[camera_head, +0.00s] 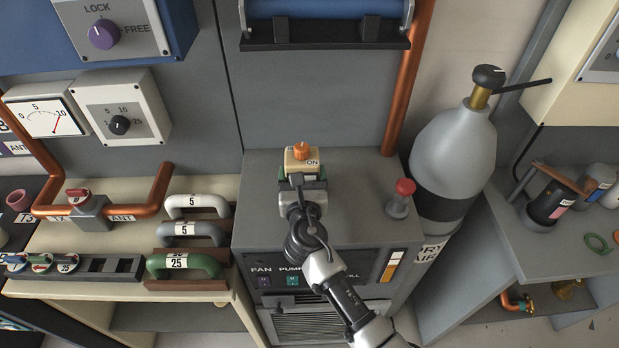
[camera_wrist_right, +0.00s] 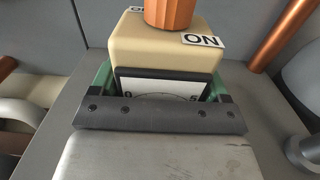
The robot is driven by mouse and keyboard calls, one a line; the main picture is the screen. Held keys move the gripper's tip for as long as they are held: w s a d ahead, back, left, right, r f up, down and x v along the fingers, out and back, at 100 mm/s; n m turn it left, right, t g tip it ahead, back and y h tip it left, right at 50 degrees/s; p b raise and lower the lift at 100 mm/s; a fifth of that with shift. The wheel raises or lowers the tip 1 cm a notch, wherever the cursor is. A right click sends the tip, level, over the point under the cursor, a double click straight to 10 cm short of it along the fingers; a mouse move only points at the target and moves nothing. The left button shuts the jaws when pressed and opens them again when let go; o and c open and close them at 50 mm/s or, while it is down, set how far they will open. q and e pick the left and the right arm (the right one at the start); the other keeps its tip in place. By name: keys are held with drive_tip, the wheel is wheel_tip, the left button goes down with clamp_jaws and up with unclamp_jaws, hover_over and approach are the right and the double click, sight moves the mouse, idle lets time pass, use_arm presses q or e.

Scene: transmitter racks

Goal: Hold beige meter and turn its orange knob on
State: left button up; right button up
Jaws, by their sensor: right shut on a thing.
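The beige meter (camera_head: 290,164) stands on the grey cabinet top, with its orange knob (camera_head: 302,151) on top. In the right wrist view the beige meter (camera_wrist_right: 150,45) shows close up, with a dark-framed white dial facing me and an ON label beside the orange knob (camera_wrist_right: 170,12). My right gripper (camera_head: 302,178) is shut on the meter, with green pads on its left and right sides. In the wrist view the gripper (camera_wrist_right: 160,88) hides the lower part of the dial. Which way the knob points cannot be told. My left gripper is not in view.
A red-topped plunger (camera_head: 400,198) stands right of the meter on the cabinet top (camera_head: 350,185). A copper pipe (camera_head: 408,75) rises behind, beside a grey gas cylinder (camera_head: 452,150). Several labelled handles, one green (camera_head: 184,264), lie left. Bare cabinet top surrounds the meter.

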use_arm(q)
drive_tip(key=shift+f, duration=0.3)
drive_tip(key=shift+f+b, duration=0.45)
drive_tip(key=shift+b, duration=0.1)
idle(0.7)
